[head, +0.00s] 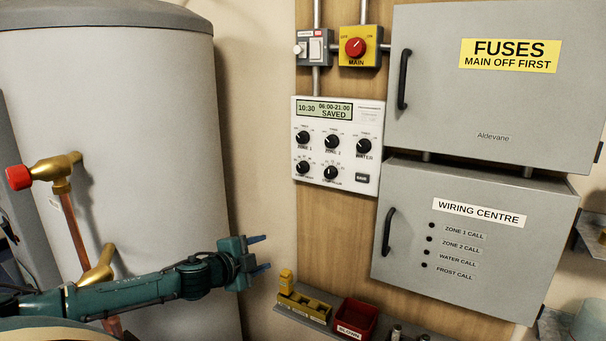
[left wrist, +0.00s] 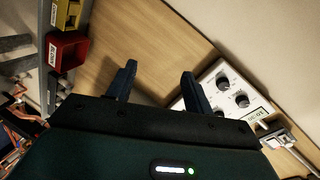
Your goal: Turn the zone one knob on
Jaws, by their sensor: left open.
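The zone 1 knob (head: 302,138) is a black round dial at the upper left of the white programmer panel (head: 338,187) on the wooden board. The panel's screen (head: 324,109) reads 10:30, 06:00-21:00, SAVED. My left gripper (head: 262,253) is open and empty, below and left of the panel, and apart from it. In the left wrist view its two dark fingers (left wrist: 158,82) stand apart with bare wood between them. Part of the panel (left wrist: 255,105) shows there behind the right finger, with some knobs visible. My right gripper is not in view.
A red MAIN knob (head: 355,47) on a yellow box and a small grey switch (head: 314,48) sit above the panel. Grey FUSES (head: 440,120) and WIRING CENTRE (head: 480,270) boxes with black handles are at right. A shelf with a red bin (head: 355,318) lies below; a grey tank (head: 130,110) stands left.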

